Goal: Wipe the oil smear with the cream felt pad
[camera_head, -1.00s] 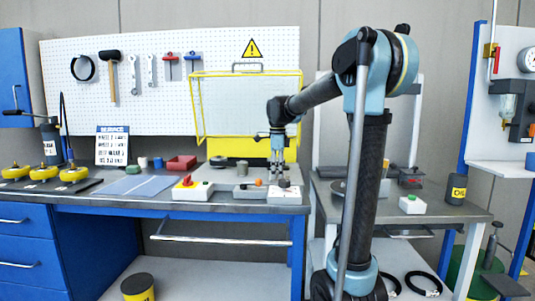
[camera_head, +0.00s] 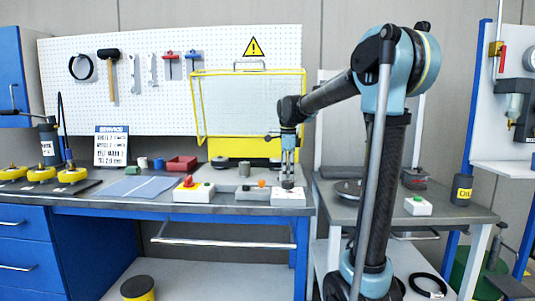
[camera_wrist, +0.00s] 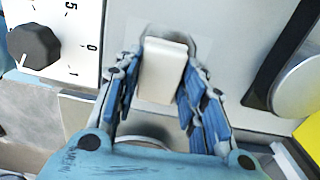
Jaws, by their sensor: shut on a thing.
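My gripper (camera_head: 288,183) is at the right end of the blue-framed workbench, pointing down over a white box (camera_head: 288,199). In the wrist view my gripper (camera_wrist: 163,85) has its two blue-padded fingers shut on the cream felt pad (camera_wrist: 161,75), a small pale block. The pad's far end lies against a light grey surface. A darker grey patch (camera_wrist: 178,33) shows around that end; I cannot tell whether it is the oil smear or a shadow. The pad is too small to make out in the head view.
A box with a black dial knob (camera_wrist: 35,46) is close left of the fingers. A grey box with an orange button (camera_head: 262,183) and a red-button box (camera_head: 194,191) stand left of my gripper. A yellow-framed guard (camera_head: 248,120) rises behind. A blue mat (camera_head: 140,188) lies farther left.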

